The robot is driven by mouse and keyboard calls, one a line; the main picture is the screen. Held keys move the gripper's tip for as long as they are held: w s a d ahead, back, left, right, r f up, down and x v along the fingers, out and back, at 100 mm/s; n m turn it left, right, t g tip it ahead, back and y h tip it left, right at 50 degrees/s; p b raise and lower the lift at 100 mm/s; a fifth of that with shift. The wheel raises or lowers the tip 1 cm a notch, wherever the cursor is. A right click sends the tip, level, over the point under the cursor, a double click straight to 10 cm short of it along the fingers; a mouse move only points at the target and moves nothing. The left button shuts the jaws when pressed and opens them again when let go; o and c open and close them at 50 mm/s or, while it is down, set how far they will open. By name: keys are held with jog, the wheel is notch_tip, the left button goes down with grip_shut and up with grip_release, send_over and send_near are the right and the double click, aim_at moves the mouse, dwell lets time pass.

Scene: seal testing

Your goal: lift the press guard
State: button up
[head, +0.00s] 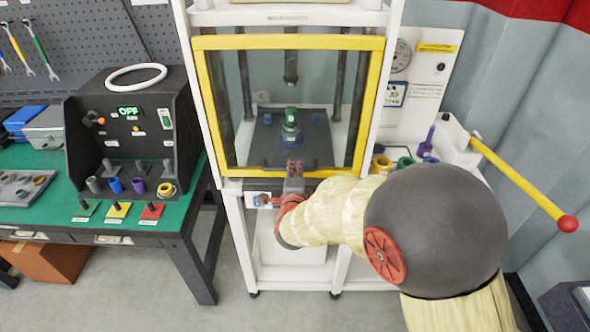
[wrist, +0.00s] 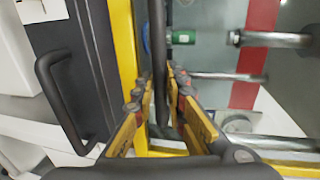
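The press guard (head: 204,95) is a clear panel in a yellow frame on the front of the white press. It looks lowered over the press opening. Its black bar handle (head: 262,165) runs along the lower edge. My gripper (head: 294,167) is at the middle of this handle. In the wrist view the dark handle bar (wrist: 159,30) passes between my two fingers (wrist: 160,82), which are drawn close on both sides of it. The guard's yellow frame (wrist: 124,40) runs beside it. Behind the panel, a green and blue part (head: 291,130) stands on the dark press bed.
A control box (head: 128,135) with an OFF display stands on the green bench at left. A lever with a yellow shaft (head: 515,180) and red knob sticks out at right. A dark panel with a black handle (wrist: 58,95) lies left of my fingers in the wrist view.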

grip_shut()
dwell(0.4)
notch_tip(320, 180, up, 27)
jog(key=p, duration=1.1)
jog(key=shift+f+p, duration=0.15)
jog(key=shift+p, duration=0.15)
jog(key=shift+o, duration=2.4)
grip_release()
jog(key=shift+s, duration=0.1)
jog(key=v, duration=1.1)
jog(key=shift+s, duration=0.4)
